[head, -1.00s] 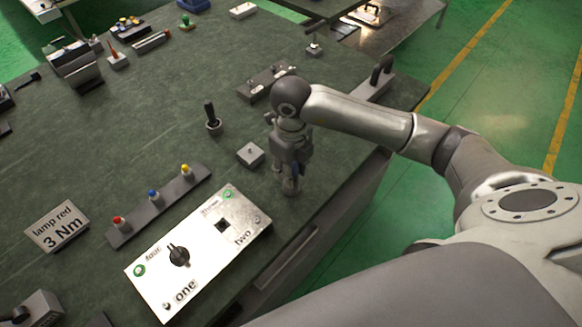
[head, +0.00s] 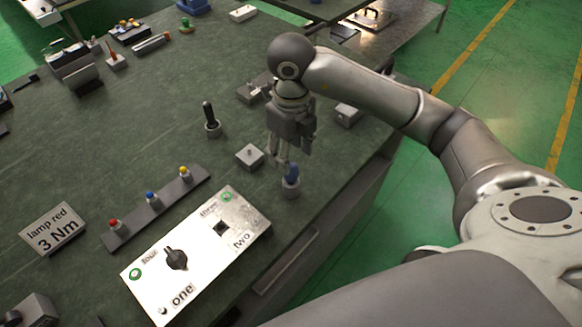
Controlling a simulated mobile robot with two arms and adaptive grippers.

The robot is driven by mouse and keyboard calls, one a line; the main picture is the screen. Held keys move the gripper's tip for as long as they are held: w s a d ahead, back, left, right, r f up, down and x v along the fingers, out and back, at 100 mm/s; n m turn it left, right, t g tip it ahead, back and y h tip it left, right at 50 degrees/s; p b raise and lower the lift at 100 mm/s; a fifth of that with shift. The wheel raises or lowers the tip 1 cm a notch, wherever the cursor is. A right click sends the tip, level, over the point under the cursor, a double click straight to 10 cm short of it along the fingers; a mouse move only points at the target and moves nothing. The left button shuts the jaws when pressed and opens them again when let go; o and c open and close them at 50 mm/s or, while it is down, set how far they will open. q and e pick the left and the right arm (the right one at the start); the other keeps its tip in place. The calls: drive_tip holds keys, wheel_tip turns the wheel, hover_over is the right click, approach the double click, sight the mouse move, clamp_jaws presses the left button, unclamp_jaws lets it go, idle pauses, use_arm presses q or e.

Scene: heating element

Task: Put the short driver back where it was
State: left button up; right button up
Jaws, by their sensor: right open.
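My right gripper (head: 281,158) is open and empty. In the picture it is just above and left of the blue handle, apart from it as far as I can tell. A driver with a black handle (head: 208,111) stands in another round holder (head: 213,128) farther back left. My left gripper is out of view.
A white panel (head: 190,265) with a black knob lies in front. A grey block (head: 250,155) and a strip with red, blue and yellow knobs (head: 153,208) are nearby. A sign (head: 55,228) reads "lamp red 3 Nm". Table left of the black-handled driver is clear.

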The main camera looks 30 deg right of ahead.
drive_tip(key=shift+r, duration=2.4)
